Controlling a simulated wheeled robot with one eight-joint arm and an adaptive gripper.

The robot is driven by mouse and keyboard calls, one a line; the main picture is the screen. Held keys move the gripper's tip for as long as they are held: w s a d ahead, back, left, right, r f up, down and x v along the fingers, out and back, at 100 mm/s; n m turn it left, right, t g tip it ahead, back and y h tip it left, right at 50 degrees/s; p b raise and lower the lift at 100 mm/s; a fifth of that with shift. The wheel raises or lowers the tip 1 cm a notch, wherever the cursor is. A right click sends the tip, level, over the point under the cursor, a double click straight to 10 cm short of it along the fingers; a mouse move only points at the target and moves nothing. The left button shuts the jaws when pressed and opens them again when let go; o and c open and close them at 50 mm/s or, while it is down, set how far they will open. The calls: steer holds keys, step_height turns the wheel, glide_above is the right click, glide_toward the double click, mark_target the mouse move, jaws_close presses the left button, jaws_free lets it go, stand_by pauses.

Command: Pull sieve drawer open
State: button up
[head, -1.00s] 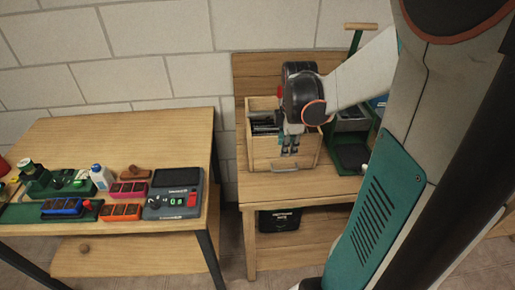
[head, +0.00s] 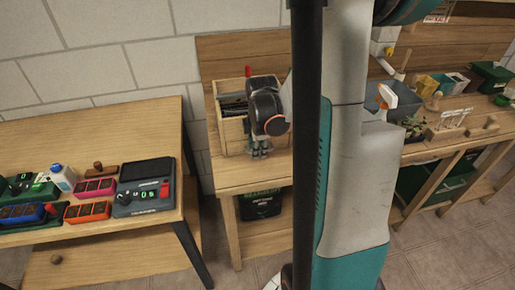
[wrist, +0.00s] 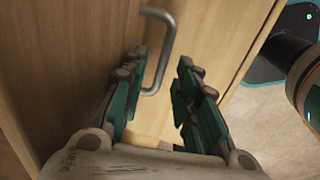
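The sieve drawer (head: 232,135) is a light wooden box at the left end of the wooden bench, with dark items inside. Its wooden front (wrist: 85,45) fills much of the wrist view and bears a grey bent-bar handle (wrist: 168,48). My gripper (head: 260,153) hangs at the drawer's front in the head view and hides the handle there. In the wrist view my gripper (wrist: 162,62) is open, its two green fingers apart. The handle shows between the fingertips, closer to the left finger; I cannot tell whether they touch.
A table (head: 95,125) on the left holds a grey device (head: 145,187) and colored seedling trays. A dark bin (head: 260,205) stands under the bench. My arm hides the bench's middle. A spray bottle (head: 387,97) and grey tub (head: 405,125) stand to the right.

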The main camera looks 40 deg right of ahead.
jaws_close()
steer(key=shift+s+a, duration=0.1)
steer(key=shift+s, duration=0.05)
steer(key=s+a, duration=0.6)
steer(key=s, duration=0.4)
steer(key=shift+s+a+p, duration=0.3)
steer(key=shift+s+p, duration=0.1)
jaws_free()
steer(key=shift+w, duration=0.1)
